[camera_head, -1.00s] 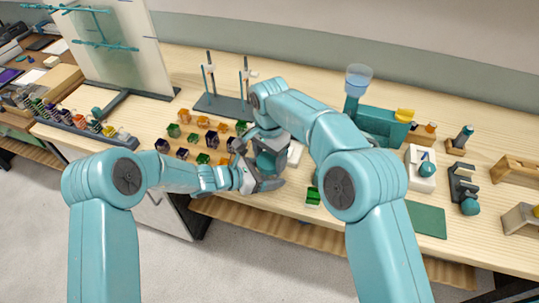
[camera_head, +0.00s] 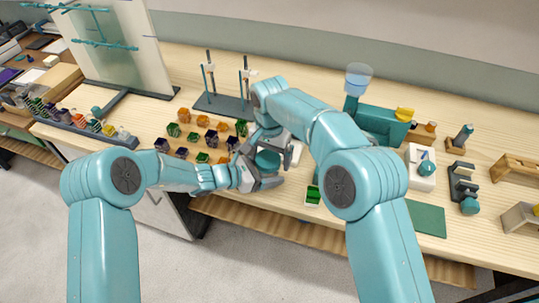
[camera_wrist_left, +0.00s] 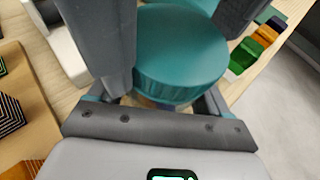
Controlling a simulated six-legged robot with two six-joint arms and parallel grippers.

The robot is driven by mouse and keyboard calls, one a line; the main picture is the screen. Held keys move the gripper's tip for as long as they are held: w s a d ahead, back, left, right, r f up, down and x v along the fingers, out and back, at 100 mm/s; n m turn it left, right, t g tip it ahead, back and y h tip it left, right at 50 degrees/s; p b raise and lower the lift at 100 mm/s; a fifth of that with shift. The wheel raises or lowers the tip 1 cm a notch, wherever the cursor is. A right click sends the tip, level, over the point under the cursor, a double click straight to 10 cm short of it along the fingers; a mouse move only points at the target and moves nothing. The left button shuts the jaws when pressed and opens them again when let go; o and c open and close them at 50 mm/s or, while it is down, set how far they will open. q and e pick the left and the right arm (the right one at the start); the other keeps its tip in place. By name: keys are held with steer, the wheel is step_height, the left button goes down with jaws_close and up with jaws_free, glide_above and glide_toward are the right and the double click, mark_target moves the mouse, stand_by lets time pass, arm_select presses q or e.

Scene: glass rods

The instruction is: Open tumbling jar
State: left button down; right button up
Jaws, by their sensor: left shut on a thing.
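A jar with a wide, round teal ribbed lid (camera_head: 267,160) is near the front of the bench in the head view. The lid also shows from above in the left wrist view (camera_wrist_left: 182,55), between dark grey gripper parts; only a sliver of the jar body shows under it. My left gripper (camera_head: 262,175) is shut on the jar, with one finger along its front side. My right gripper (camera_head: 270,143) is just above and behind the lid. Its fingertips are partly hidden by its own wrist, so I cannot tell their opening or whether they touch the lid.
Several small coloured blocks (camera_head: 203,157) lie left of the jar. A dark stand (camera_head: 225,104) with upright rods is behind. A teal machine (camera_head: 380,122) stands further right.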

steer(key=shift+a, duration=0.15)
steer(key=shift+r, duration=0.4)
step_height(320, 180, up, 4)
steer(key=shift+f, duration=0.1)
steer(key=shift+c, duration=0.2)
step_height(320, 180, up, 3)
steer(key=m, duration=0.2)
steer(key=shift+m, duration=0.4)
step_height(320, 180, down, 8)
steer(key=shift+r, duration=0.2)
